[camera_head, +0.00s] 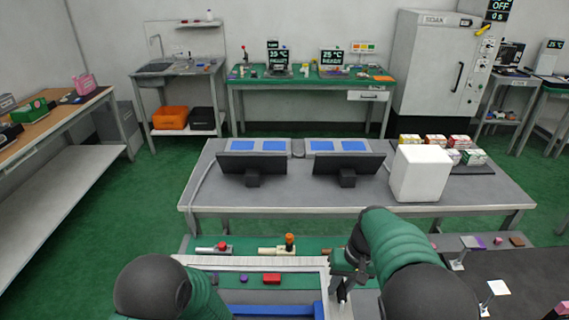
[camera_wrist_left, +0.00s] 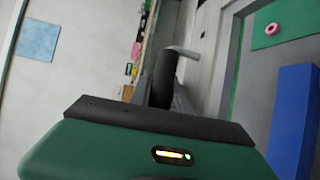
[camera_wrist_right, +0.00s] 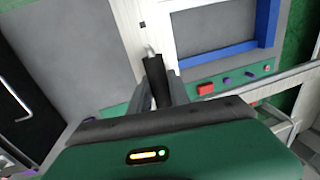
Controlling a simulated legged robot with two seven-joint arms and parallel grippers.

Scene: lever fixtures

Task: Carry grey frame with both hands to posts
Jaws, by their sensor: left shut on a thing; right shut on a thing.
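The pale grey frame (camera_head: 250,262) lies at the bottom of the head view, with its far bar and right bar showing; its near part is out of view. My right gripper (camera_head: 344,287) is at the right bar. My left gripper is hidden in the head view behind my left arm. I cannot make out the posts.
A blue bar (camera_head: 262,310) and a red block (camera_head: 271,279) show inside the frame's outline. A grey table (camera_head: 300,190) with two monitors and a white box (camera_head: 420,172) is farther ahead. Green floor lies between the benches.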

